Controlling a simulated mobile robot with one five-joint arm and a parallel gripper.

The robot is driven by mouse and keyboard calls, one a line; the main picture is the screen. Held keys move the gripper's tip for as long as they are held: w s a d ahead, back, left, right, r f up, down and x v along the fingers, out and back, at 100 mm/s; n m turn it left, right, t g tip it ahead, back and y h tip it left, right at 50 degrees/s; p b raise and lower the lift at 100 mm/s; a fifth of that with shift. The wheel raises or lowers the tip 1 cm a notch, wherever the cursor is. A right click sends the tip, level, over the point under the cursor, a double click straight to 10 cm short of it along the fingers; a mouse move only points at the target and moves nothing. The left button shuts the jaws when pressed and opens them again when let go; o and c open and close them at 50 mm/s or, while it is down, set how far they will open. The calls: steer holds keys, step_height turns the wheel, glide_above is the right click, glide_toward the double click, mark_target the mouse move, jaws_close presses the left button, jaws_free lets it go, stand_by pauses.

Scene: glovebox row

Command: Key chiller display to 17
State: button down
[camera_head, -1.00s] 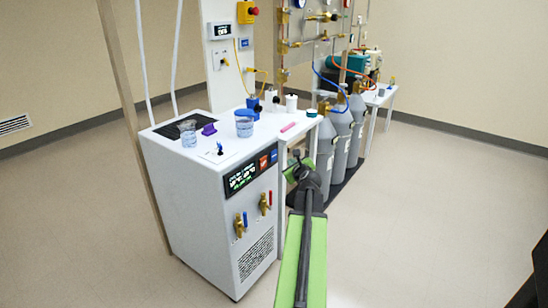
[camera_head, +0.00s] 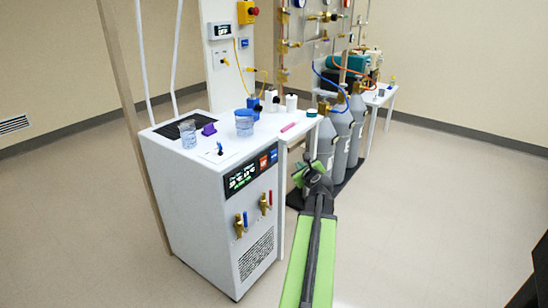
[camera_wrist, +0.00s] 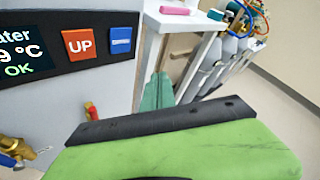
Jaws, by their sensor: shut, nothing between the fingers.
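The white chiller (camera_head: 205,215) stands at the left in the head view. Its dark display panel (camera_head: 242,178) has green and white text too small to read there. In the wrist view the display (camera_wrist: 20,52) is cut off at the left and shows "ater", a 9 before °C, and OK. A red UP button (camera_wrist: 80,44) and a blue button (camera_wrist: 121,40) sit to its right; the blue label is unreadable. My gripper (camera_head: 298,172) is shut and empty, to the right of the panel and apart from it. Its teal fingertips show in the wrist view (camera_wrist: 157,92), below and right of the buttons.
Brass valves (camera_head: 240,224) stick out of the chiller front below the panel. A white bench (camera_head: 297,135) and grey gas cylinders (camera_head: 326,145) stand behind my gripper. The floor at the right is clear.

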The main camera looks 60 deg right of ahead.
glide_toward(276, 156)
steer(key=shift+w+d+f, duration=0.25)
steer(key=shift+w+d, duration=0.15)
steer(key=shift+d, duration=0.35)
steer(key=shift+w+d+f, duration=0.3)
steer(key=shift+w+d, duration=0.15)
steer(key=shift+d, duration=0.25)
steer(key=shift+w+d+f, duration=0.25)
steer(key=shift+w+d, duration=0.15)
steer(key=shift+d, duration=0.35)
stand_by(0.4)
steer(key=shift+w, duration=0.45)
steer(key=shift+w, duration=0.35)
stand_by(0.4)
steer(key=shift+s, duration=0.8)
steer(key=shift+s, duration=0.1)
steer(key=shift+s, duration=2.4)
